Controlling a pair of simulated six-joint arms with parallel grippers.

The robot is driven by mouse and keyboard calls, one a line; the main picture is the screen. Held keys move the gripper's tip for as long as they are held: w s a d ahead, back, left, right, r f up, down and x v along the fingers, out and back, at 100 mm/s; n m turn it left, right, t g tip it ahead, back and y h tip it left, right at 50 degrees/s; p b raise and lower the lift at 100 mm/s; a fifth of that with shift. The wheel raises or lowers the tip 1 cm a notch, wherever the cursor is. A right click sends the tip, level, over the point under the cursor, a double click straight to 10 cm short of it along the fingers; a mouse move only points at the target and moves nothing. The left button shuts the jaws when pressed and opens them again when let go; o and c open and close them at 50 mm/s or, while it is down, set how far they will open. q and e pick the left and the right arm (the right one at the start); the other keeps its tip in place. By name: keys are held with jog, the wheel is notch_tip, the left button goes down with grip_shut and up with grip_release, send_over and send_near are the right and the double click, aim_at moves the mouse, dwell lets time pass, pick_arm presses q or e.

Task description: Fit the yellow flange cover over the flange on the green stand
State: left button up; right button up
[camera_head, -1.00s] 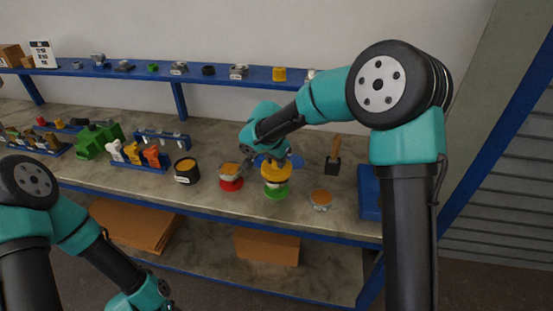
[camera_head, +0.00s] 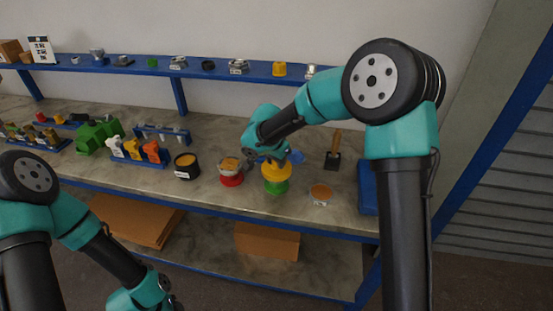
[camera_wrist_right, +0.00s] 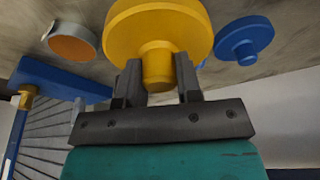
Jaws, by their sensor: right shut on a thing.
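The yellow flange cover (camera_head: 277,178) is at the green stand (camera_head: 276,188) on the bench, directly above its green base. The flange on that stand is hidden beneath the cover, so I cannot tell whether the cover is fully seated. My right gripper (camera_head: 274,158) reaches down from behind and is shut on the cover's knob. In the right wrist view, the two fingers (camera_wrist_right: 158,80) hold the knob from both sides, and the wide yellow disc (camera_wrist_right: 155,22) lies beyond them. My left gripper (camera_head: 172,304) is at the bottom edge, mostly cut off.
A red stand (camera_head: 231,181) with a grey flange stands close left. A grey vessel with an orange top (camera_head: 320,192) stands to the right. A blue cover (camera_head: 296,156) lies behind the gripper, and a brush (camera_head: 334,158) lies farther right. A black pot (camera_head: 186,168) stands farther left.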

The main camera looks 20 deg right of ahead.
jog(key=shift+f, duration=0.8)
jog(key=o, duration=1)
jog(key=v, duration=1.7)
jog(key=shift+r, duration=0.2)
